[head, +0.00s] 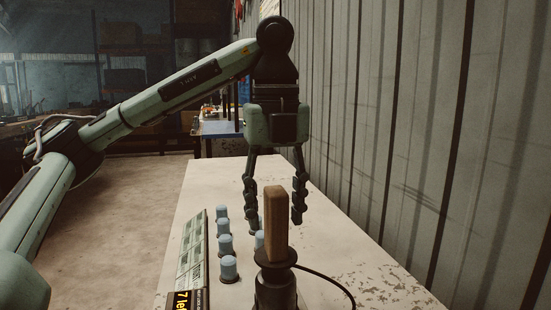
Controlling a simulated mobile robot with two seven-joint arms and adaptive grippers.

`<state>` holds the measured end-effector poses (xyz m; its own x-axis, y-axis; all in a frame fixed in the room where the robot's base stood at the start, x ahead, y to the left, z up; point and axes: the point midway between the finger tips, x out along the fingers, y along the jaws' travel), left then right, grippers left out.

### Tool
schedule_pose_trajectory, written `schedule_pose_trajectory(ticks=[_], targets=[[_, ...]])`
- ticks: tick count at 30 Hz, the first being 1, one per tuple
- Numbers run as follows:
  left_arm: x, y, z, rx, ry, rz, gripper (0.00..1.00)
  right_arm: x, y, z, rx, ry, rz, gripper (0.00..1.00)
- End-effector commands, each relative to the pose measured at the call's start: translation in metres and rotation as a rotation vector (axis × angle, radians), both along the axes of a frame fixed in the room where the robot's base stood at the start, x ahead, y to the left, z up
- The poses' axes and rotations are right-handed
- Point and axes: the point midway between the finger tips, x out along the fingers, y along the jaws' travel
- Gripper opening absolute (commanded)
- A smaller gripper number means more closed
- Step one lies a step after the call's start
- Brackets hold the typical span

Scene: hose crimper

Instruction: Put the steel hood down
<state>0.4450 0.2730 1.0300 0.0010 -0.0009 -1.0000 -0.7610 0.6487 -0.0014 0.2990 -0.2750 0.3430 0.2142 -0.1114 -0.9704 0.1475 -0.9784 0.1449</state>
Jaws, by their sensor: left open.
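My left gripper (274,203) is open and points down over the table. Its two fingers are spread to either side of an upright wooden handle (276,222), which stands in front of them in the picture. The handle rises from a dark round-flanged base (275,285) at the near edge of the view. I see no gap closed on anything between the fingers. I cannot make out a steel hood for certain. Several small pale-blue capped cylinders (228,266) stand on the table left of the handle, one partly hidden behind it. My right gripper is out of view.
The pale worn table (330,238) runs along a corrugated metal wall (440,120) on the right. A greenish panel (192,250) and a black counter with yellow text (186,301) lie at the left edge. A dark cable (335,279) curves right of the base.

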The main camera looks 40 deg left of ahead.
Motion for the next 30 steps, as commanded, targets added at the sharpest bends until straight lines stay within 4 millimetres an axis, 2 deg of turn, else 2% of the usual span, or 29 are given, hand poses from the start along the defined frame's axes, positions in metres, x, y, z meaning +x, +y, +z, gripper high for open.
schedule_pose_trajectory(ticks=[1,3,12,18,30], targets=[[0.000,0.000,0.014,0.000,-0.004,0.000,0.46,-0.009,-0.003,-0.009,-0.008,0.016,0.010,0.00],[0.000,0.000,0.022,0.001,-0.005,0.000,0.46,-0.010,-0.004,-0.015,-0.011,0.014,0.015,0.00],[0.000,0.000,0.061,0.001,-0.003,0.000,0.46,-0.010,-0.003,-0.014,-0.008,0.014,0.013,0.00],[0.000,0.000,0.072,0.001,-0.001,-0.001,0.46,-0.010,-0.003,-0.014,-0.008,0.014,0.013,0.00],[0.000,0.000,0.072,0.001,0.001,0.000,0.46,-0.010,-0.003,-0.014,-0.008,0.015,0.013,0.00]])
